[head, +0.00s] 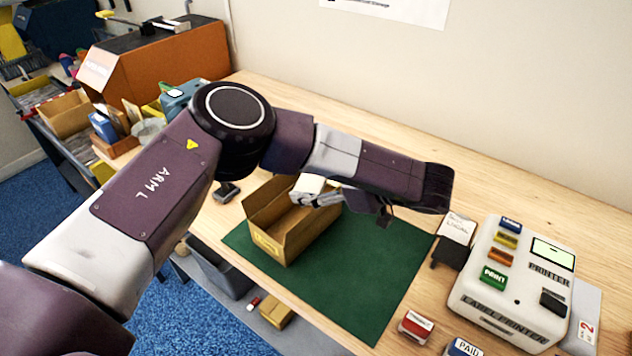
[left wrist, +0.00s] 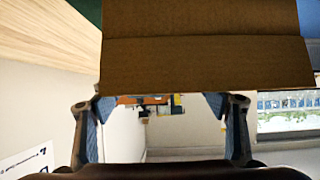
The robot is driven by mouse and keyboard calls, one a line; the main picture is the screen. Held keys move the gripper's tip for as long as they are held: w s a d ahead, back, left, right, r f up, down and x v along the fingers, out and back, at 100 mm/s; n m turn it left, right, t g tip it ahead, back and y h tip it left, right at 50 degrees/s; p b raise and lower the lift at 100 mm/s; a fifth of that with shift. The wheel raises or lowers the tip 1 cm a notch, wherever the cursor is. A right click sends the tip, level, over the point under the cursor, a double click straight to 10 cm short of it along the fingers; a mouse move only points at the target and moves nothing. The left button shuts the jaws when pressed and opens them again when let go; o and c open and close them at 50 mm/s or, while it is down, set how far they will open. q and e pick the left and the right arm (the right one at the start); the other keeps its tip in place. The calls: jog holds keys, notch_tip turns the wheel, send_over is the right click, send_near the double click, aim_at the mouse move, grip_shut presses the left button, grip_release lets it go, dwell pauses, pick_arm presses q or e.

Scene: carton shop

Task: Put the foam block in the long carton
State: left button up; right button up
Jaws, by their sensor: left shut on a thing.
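The long carton (head: 292,228) is an open brown box standing on the green mat, with flaps raised. My left gripper (head: 318,198) reaches in from the right, at the carton's far right end. It is shut on the foam block (head: 307,184), a pale block at the carton's opening. Part of the block is hidden by the gripper and carton; I cannot tell how deep it sits. In the left wrist view, brown carton board (left wrist: 200,60) fills the top, past my two fingers (left wrist: 160,105), and the block is not visible there. My right gripper is not in view.
The green mat (head: 372,270) is clear right of the carton. A label printer (head: 515,285) and stamps, one red (head: 415,326), stand at the right. A small dark item (head: 227,192) lies left of the carton. An orange machine (head: 160,65) stands at back left.

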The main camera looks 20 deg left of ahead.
pick_arm(q)
jog(key=shift+f+b, duration=0.35)
jog(key=shift+f, duration=0.15)
jog(key=shift+c, duration=0.4)
jog(key=o, duration=0.8)
jog(key=shift+r, duration=0.15)
jog(key=shift+r+p, duration=0.2)
jog(key=shift+p, duration=0.15)
jog(key=shift+r+p, duration=0.4)
jog(key=b+v, duration=0.2)
jog(key=v, duration=1)
jog(key=shift+f+b, duration=0.1)
jog(key=shift+b, duration=0.2)
